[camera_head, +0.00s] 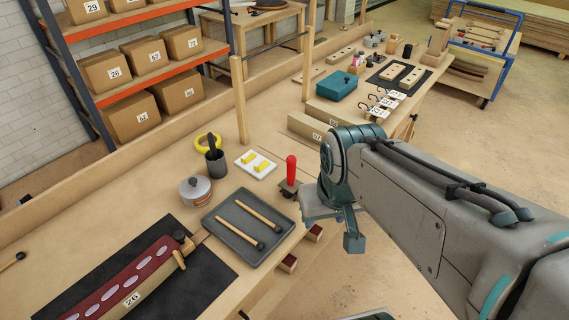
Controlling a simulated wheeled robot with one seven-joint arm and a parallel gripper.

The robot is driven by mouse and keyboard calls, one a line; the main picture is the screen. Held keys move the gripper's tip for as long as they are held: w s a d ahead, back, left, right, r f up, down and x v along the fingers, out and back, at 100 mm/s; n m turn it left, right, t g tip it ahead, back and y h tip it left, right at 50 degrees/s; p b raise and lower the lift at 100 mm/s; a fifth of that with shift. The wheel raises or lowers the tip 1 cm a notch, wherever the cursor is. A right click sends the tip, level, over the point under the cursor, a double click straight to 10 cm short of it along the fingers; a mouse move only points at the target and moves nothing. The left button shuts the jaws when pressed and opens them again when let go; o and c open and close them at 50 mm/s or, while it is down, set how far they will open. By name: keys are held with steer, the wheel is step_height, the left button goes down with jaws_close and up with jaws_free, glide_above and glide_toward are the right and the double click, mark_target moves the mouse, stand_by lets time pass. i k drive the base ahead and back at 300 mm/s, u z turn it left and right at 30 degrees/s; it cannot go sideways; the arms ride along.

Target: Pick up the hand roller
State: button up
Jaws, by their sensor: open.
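I cannot tell for certain which thing is the hand roller. Two tools with pale wooden handles and small dark ends (238,225) lie side by side in a dark grey tray (228,252) on the near bench. A tool with an upright red handle and a dark base (291,172) stands just beyond the tray's right corner, at the bench edge. My gripper (338,222) hangs to the right of the tray and the red-handled tool, past the bench edge in the picture. It is open, and I see nothing in it. One finger shows clearly; the other is partly hidden.
A lidded pot (195,190), a dark cup (216,162), a yellow ring (208,142) and a white tray with yellow blocks (240,160) stand behind the dark tray. A wooden post (240,100) rises behind them. A curved red form (125,283) lies at lower left.

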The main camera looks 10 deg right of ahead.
mark_target(290, 185)
steer(key=u, duration=3.75)
steer(key=k, duration=1.3)
steer(key=z, duration=1.9)
